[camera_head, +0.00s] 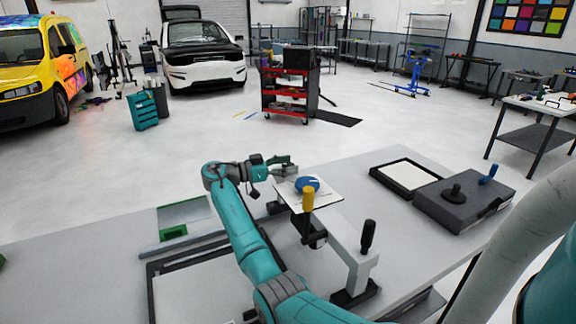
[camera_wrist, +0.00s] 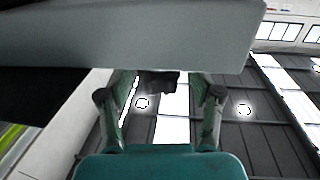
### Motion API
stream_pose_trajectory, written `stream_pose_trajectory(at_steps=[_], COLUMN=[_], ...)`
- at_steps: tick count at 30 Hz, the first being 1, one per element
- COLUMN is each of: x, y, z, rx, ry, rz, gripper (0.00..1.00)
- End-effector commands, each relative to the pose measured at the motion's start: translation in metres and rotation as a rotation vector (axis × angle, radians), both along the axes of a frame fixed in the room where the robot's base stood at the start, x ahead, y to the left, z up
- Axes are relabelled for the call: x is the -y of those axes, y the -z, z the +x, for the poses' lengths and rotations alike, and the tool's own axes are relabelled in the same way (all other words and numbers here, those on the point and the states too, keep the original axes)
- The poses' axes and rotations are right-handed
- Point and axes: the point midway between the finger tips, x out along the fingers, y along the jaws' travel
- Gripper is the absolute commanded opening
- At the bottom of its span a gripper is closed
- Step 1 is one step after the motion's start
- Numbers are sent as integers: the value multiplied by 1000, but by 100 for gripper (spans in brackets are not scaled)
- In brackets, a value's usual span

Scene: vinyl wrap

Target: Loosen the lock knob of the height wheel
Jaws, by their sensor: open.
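The blue wheel (camera_head: 306,183) sits on a white plate (camera_head: 325,197) at the end of the pale arm of the bench fixture. A yellow upright handle (camera_head: 308,200) stands in front of it. My gripper (camera_head: 288,168) is just behind and left of the wheel. In the wrist view my gripper (camera_wrist: 158,100) is open, its fingers on either side of a dark lobed knob (camera_wrist: 158,82). The knob shows below a broad grey surface (camera_wrist: 150,40), and its upper part is hidden. I cannot tell whether the fingers touch it.
A black-handled lever (camera_head: 367,237) stands on the fixture's near end. A dark grey box (camera_head: 463,207) with a black knob and a blue handle lies at the bench's right, beside a black-framed tray (camera_head: 378,175).

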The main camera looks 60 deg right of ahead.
Motion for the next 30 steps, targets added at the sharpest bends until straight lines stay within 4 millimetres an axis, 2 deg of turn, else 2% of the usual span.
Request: stream_pose_trajectory(at_steps=[8, 9, 16, 30], x=[2, 2, 1, 1], y=[0, 0, 0, 1], z=[-1, -1, -1, -2], rx=[0, 0, 0, 0], ry=[0, 0, 0, -120], rz=[0, 0, 0, 1], gripper=[65, 62, 5, 4])
